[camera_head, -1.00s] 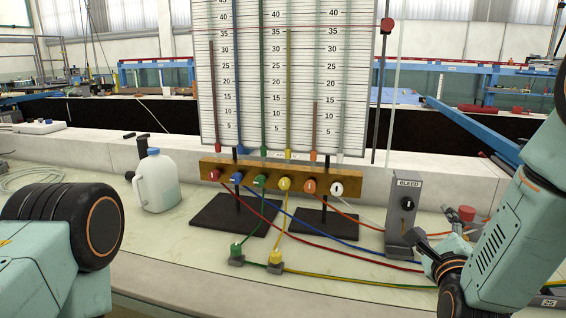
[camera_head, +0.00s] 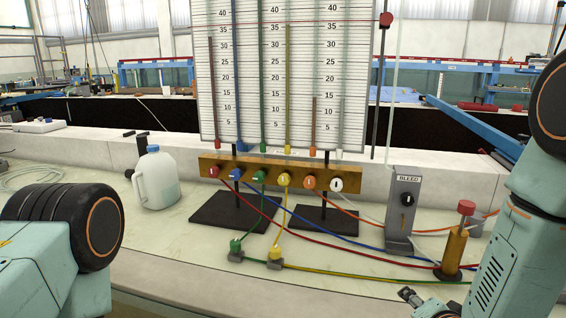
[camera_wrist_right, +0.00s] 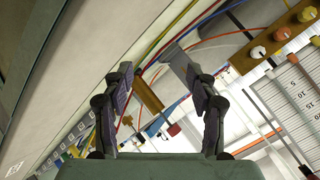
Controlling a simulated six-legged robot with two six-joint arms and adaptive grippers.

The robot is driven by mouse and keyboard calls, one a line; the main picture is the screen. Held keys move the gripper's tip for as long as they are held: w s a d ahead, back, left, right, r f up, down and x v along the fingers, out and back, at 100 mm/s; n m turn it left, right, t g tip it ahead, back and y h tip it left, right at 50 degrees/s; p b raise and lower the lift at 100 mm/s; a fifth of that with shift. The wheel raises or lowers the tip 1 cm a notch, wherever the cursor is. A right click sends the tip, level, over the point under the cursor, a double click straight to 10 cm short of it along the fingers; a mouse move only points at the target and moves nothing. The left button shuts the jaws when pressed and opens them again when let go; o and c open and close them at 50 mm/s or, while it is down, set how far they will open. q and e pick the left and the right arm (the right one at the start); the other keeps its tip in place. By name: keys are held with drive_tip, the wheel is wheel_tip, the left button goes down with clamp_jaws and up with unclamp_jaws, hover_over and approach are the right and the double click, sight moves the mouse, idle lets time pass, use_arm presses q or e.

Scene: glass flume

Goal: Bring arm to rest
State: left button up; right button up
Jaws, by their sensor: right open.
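My right arm (camera_head: 510,235) stands at the right of the head view. Its gripper (camera_head: 412,296) shows only partly, low by the bench's front edge. In the right wrist view the two dark fingers of the right gripper (camera_wrist_right: 160,78) are spread apart, with nothing held between them. Beyond them are a brass post (camera_wrist_right: 148,97) with a red cap (camera_wrist_right: 173,130) and the grey bleed block (camera_wrist_right: 178,65). My left arm (camera_head: 60,245) is folded at the lower left; its gripper is out of view.
The red-capped brass post (camera_head: 453,250) stands beside the bleed block (camera_head: 402,215). The manometer board (camera_head: 285,90) is behind a wooden bar (camera_head: 328,183) with coloured knobs. Hoses cross the bench. A white jug (camera_head: 157,180) stands left. The front bench strip is mostly clear.

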drive_tip(key=s+a+f+n+g+b, duration=0.2)
drive_tip(key=s+f+n+g+b, duration=0.2)
drive_tip(key=s+f, duration=0.9)
drive_tip(key=s+a+f+n+g+y+b, duration=0.1)
drive_tip(key=s+f+n+g+b, duration=0.3)
drive_tip(key=s+f, duration=1)
drive_tip(key=s+a+n+g, duration=0.1)
drive_tip(key=s+n+g, duration=0.2)
drive_tip(key=s, duration=0.2)
drive_tip(key=shift+s+a+y, duration=0.15)
drive_tip(key=shift+s+y, duration=0.15)
drive_tip(key=shift+s, duration=0.1)
